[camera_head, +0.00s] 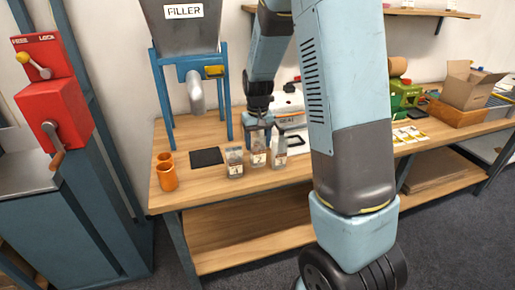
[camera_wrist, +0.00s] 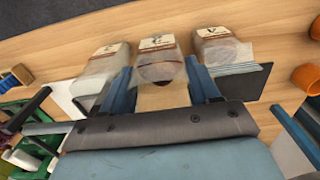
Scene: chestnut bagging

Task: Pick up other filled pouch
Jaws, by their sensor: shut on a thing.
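Three clear pouches with pale labels stand in a row near the front of the wooden bench: a left pouch (camera_head: 234,163), a middle pouch (camera_head: 257,160) and a right pouch (camera_head: 278,152). My gripper (camera_head: 258,135) comes down from above onto the middle pouch. In the wrist view the middle pouch (camera_wrist: 159,68) lies between the two blue fingers of my gripper (camera_wrist: 162,87), which are shut on it. The other two pouches flank it closely there, one on the left (camera_wrist: 103,66) and one on the right (camera_wrist: 222,50). I cannot tell whether the middle pouch is off the bench.
The filler stand (camera_head: 161,100) and a dark square pad (camera_head: 206,157) are left of the pouches, with orange cups (camera_head: 167,178) beyond. A white machine (camera_head: 290,105) stands behind. Label cards (camera_head: 408,135), a green machine (camera_head: 403,94) and a cardboard box (camera_head: 466,90) are to the right.

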